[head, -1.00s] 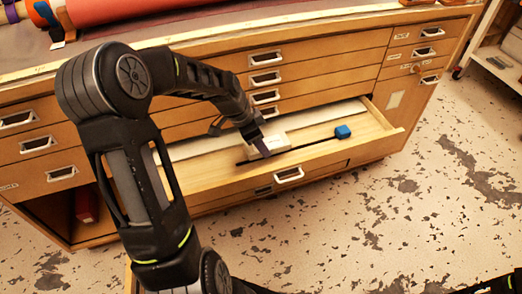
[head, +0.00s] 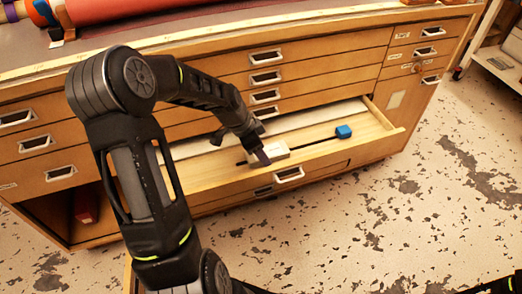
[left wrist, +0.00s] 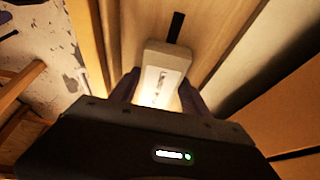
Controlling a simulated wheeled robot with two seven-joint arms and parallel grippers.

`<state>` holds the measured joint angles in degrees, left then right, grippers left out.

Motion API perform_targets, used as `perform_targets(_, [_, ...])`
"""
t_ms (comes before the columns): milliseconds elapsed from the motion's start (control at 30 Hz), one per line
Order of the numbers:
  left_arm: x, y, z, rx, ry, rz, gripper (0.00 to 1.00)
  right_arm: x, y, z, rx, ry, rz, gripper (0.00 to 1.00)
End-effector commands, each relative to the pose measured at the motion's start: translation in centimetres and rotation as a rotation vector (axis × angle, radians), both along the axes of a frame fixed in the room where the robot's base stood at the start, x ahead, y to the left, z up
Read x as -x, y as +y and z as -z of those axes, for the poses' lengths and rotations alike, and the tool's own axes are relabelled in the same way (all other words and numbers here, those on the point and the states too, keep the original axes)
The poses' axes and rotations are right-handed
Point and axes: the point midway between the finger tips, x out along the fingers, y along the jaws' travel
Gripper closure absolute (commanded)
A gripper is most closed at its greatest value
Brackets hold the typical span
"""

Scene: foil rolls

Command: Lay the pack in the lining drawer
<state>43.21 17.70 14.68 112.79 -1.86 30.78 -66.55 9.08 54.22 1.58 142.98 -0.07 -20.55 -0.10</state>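The pack (head: 274,155) is a small pale box with a printed label. It is over the open, wood-coloured drawer (head: 225,190); I cannot tell whether it touches the drawer's floor. My left gripper (head: 263,153) reaches down into the drawer with its fingers on both sides of the pack. The left wrist view shows the pack (left wrist: 163,70) between the fingers (left wrist: 160,92), which look closed on it. A black rod with a blue end block (head: 344,132) lies in the drawer, its middle hidden by the pack. My right gripper is out of view.
A pale strip (head: 320,120) lies along the drawer's back. Closed drawers with metal handles are above. Red rolls (head: 110,10) lie on the cabinet top. A dark open compartment with a red object (head: 86,206) is at left. The speckled floor in front is clear.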

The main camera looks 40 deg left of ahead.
Motion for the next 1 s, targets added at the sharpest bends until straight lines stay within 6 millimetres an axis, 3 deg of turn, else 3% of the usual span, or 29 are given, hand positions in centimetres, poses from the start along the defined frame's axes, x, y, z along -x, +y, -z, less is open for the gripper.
perform_targets(200, [0.0, 0.0, 0.0, 0.0, 0.0, 0.0, 0.28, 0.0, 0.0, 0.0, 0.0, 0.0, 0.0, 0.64])
perform_targets(567, [0.1, 0.1, -0.6, -0.001, -0.001, 0.0, 0.28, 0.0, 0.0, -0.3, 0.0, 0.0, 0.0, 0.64])
perform_targets(767, [0.9, 0.7, -3.1, -0.002, -0.001, -0.003, 0.28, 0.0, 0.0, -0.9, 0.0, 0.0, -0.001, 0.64])
perform_targets(1000, [2.4, 1.8, -7.8, -0.003, -0.003, -0.003, 0.28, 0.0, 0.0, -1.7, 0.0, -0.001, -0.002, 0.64])
